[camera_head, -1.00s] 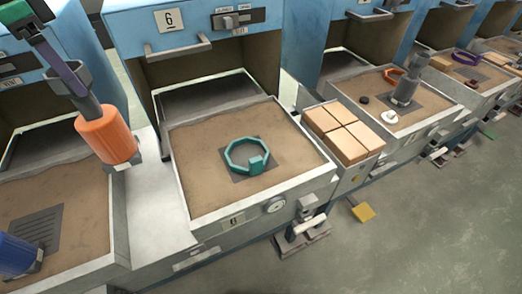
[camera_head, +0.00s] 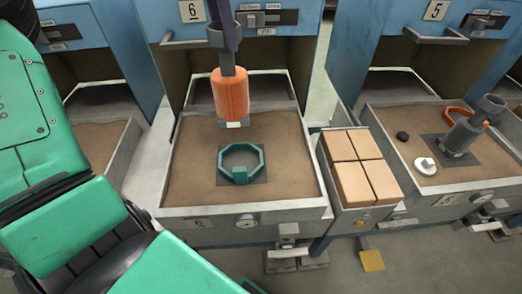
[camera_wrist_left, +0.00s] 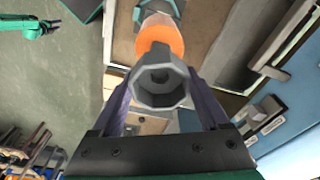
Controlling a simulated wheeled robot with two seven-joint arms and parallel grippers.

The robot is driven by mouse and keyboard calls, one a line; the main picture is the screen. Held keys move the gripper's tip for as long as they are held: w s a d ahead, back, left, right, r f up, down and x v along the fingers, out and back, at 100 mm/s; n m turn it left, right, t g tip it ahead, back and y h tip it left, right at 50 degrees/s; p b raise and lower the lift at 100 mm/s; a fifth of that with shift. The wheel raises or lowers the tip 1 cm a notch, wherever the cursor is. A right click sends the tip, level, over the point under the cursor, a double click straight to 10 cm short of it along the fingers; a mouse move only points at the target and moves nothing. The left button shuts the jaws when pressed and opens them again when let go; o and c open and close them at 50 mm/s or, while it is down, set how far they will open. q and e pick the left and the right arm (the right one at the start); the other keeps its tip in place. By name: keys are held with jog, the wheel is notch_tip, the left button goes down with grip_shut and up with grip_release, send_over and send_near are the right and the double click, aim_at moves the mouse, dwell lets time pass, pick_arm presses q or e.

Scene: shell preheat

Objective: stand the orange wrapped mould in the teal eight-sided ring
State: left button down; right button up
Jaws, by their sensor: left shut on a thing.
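The orange wrapped mould (camera_head: 231,95) hangs upright below a grey stem and a grey eight-sided cup (camera_head: 219,36) in the head view. My left gripper (camera_head: 228,30) is shut on the grey cup at the top of the mould. The left wrist view shows its purple fingers (camera_wrist_left: 162,88) on both sides of that cup, with the orange mould (camera_wrist_left: 160,38) beyond. The teal eight-sided ring (camera_head: 226,170) lies empty on a dark square plate in the sand bed. The mould appears above the back of the bed, behind the ring.
The sand bed's metal rim (camera_head: 240,215) surrounds the ring. The blue oven housing (camera_head: 270,12) stands behind the mould. A box of tan blocks (camera_head: 352,185) adjoins on the right. Beyond it, another bed holds a grey mould (camera_head: 462,135). My green arm links fill the left foreground.

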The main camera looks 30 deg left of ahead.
aim_at(235, 109)
pick_arm(q)
jog(key=shift+w+d, duration=0.2)
jog(key=shift+d, duration=0.05)
jog(key=shift+f, duration=0.25)
notch_tip(235, 109, down, 19)
jog(key=shift+a+f, duration=0.1)
jog(key=shift+f, duration=0.2)
